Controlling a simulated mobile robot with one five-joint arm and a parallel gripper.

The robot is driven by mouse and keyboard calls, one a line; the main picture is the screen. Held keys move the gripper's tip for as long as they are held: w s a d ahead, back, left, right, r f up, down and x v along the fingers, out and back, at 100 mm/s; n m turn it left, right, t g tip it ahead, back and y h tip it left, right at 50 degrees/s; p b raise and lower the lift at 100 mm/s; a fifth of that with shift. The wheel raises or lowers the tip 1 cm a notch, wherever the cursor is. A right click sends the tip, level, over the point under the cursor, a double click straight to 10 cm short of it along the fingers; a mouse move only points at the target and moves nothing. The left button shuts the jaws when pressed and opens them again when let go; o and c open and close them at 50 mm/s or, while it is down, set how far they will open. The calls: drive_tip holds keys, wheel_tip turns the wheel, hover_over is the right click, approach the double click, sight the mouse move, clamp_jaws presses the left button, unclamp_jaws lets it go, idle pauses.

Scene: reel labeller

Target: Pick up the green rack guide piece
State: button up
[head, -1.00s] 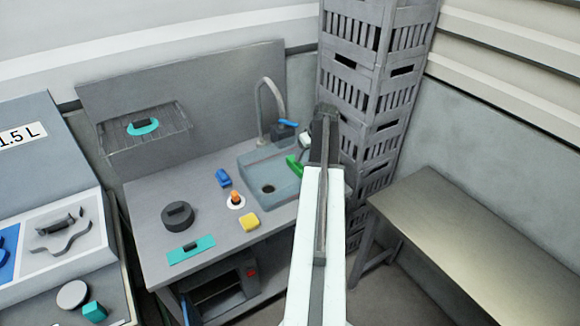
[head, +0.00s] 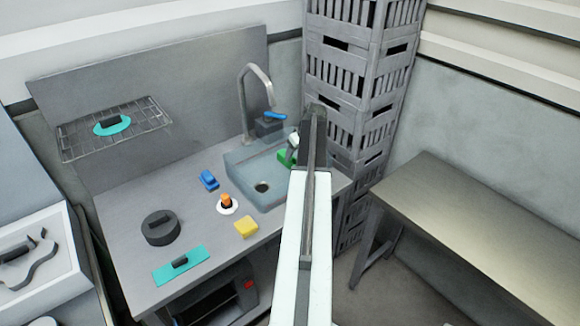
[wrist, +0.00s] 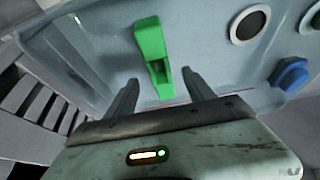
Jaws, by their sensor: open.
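The green rack guide piece (head: 285,158) is at the right side of the sink (head: 240,182) in the head view, partly hidden by my arm. In the wrist view the green piece (wrist: 153,52) is a long block with a slot, lying slightly tilted ahead of my gripper (wrist: 161,84). The near end of the piece lies between the two fingertips in the picture. The jaws are open, with a gap on either side of the piece. I cannot tell how far above it the fingers are.
The worktop holds a blue piece (head: 208,180), an orange-and-white piece (head: 227,203), a yellow block (head: 246,227), a dark round piece (head: 160,228) and a teal plate (head: 180,265). The tap (head: 246,95) and stacked grey crates (head: 345,115) stand close by. A bare table (head: 470,220) is at right.

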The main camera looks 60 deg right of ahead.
sight(292, 161)
drive_tip(key=shift+b+x, duration=0.3)
drive_tip(key=shift+x, duration=0.6)
drive_tip(key=shift+w+a+r, duration=0.1)
drive_tip(key=shift+w+a, duration=0.05)
drive_tip(key=b+x, duration=0.5)
drive_tip(key=shift+d+f, duration=0.25)
drive_tip(key=shift+r, duration=0.2)
drive_tip(key=shift+p, duration=0.3)
clamp_jaws()
